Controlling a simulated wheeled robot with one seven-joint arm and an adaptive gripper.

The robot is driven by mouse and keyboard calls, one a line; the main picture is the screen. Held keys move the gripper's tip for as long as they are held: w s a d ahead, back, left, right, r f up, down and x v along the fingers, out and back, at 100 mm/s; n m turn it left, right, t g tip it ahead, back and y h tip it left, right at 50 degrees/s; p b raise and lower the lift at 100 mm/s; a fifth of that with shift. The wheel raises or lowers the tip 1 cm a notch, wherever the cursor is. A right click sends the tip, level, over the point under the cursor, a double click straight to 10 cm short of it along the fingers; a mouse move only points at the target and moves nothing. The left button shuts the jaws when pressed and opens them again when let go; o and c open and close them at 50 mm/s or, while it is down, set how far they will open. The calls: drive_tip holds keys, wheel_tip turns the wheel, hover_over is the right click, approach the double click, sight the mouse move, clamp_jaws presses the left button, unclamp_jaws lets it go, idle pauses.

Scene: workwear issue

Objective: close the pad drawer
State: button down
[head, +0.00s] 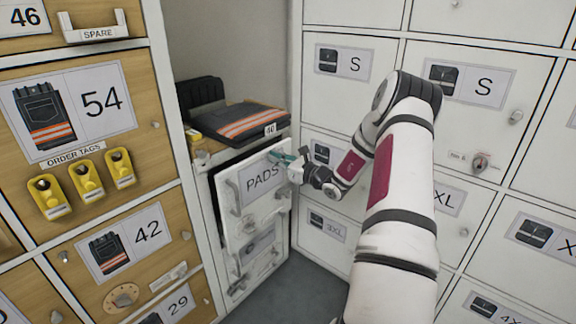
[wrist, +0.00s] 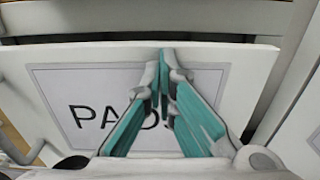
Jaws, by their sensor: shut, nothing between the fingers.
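The pad drawer has a white front (head: 232,215) with a "PADS" label, in the low cabinet at the middle of the head view. The front stands out from the cabinet, with a dark gap along its left side. In the wrist view, the drawer front (wrist: 255,65) fills the middle, with a dark slot behind its top edge. My gripper (head: 277,157) is shut and empty at the upper right of this front. In the wrist view its teal fingers (wrist: 165,58) meet near the top edge and cover part of the label. I cannot tell whether they touch the front.
Folded dark trousers with an orange stripe (head: 240,122) lie on the cabinet top. Another white drawer (head: 258,245) is below. Wooden lockers (head: 150,145) stand left and white lockers (head: 450,140) stand right, close to my arm. A little grey floor (head: 300,290) is clear.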

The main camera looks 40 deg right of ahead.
sight(263, 152)
drive_tip(key=w, duration=0.5)
drive_tip(key=shift+w+a, duration=0.15)
drive_tip(key=shift+a, duration=0.1)
drive_tip(key=shift+w, duration=0.1)
drive_tip(key=shift+w+r, duration=0.1)
drive_tip(key=shift+r, duration=0.05)
